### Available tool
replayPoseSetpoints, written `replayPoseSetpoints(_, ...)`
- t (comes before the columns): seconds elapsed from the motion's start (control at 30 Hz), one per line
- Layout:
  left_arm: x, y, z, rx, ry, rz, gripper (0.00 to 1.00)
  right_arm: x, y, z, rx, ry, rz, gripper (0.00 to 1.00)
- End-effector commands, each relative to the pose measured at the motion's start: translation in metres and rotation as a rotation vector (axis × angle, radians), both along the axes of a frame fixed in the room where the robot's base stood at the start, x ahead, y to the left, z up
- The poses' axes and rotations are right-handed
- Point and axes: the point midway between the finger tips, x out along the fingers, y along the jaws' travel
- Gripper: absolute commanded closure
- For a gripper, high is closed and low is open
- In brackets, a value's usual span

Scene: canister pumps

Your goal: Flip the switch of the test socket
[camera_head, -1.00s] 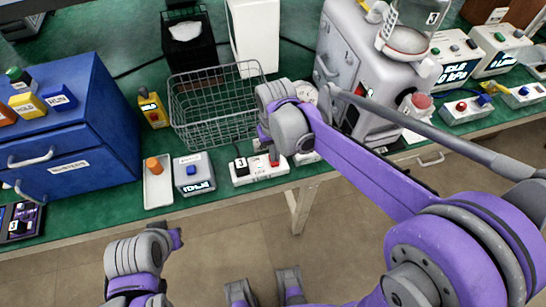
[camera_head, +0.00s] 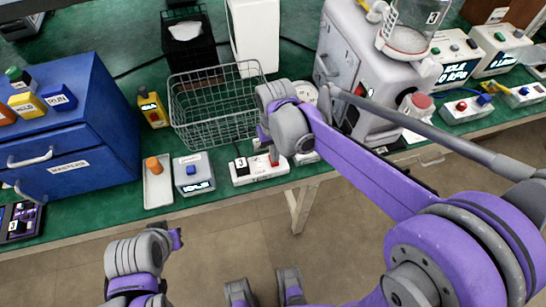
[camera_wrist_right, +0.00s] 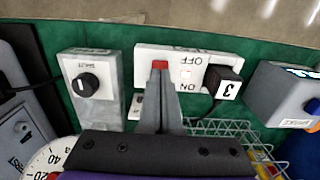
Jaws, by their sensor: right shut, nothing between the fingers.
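The test socket is a white strip-like box with a red switch and OFF and ON markings, near the bench's front edge in the head view (camera_head: 262,172) and upper middle in the right wrist view (camera_wrist_right: 205,55). A black plug labelled 3 (camera_head: 241,164) sits in it. The red switch (camera_wrist_right: 160,66) shows just beyond my right fingertips. My right gripper (camera_wrist_right: 162,78) is shut and empty, pointing at the switch; I cannot tell whether it touches. My left gripper (camera_head: 174,239) hangs low, away from the bench; its jaws are unclear.
A wire basket (camera_head: 215,110) stands behind the socket. A grey box with a blue button (camera_head: 194,175) is to its left, beside a white tray (camera_head: 157,190). A grey box with a black knob (camera_wrist_right: 90,85) is beside the socket. A large grey machine (camera_head: 365,70) stands right.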

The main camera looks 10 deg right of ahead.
Motion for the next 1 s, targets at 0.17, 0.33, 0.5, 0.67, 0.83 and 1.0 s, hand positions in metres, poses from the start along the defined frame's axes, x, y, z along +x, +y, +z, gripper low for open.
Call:
replayPoseSetpoints(0.17,0.000,0.000,-0.003,0.000,0.001,0.000,1.00,0.000,0.000,-0.003,0.000,0.000,0.000,1.00)
replayPoseSetpoints(0.33,-0.001,0.000,-0.004,0.000,0.002,0.000,1.00,0.000,0.000,-0.006,0.000,0.000,0.000,1.00)
replayPoseSetpoints(0.5,-0.001,0.000,-0.006,0.000,0.002,0.000,1.00,0.000,0.000,-0.009,0.000,0.000,0.000,1.00)
replayPoseSetpoints(0.67,-0.001,0.000,-0.008,0.000,0.003,0.000,1.00,0.000,0.000,-0.011,0.000,0.000,0.000,1.00)
replayPoseSetpoints(0.83,-0.002,0.000,-0.010,0.000,0.004,0.000,1.00,0.000,0.000,-0.013,0.000,0.000,0.000,1.00)
replayPoseSetpoints(1.0,-0.002,0.000,-0.012,0.000,0.004,0.000,1.00,0.000,0.000,-0.016,0.000,0.000,0.000,1.00)
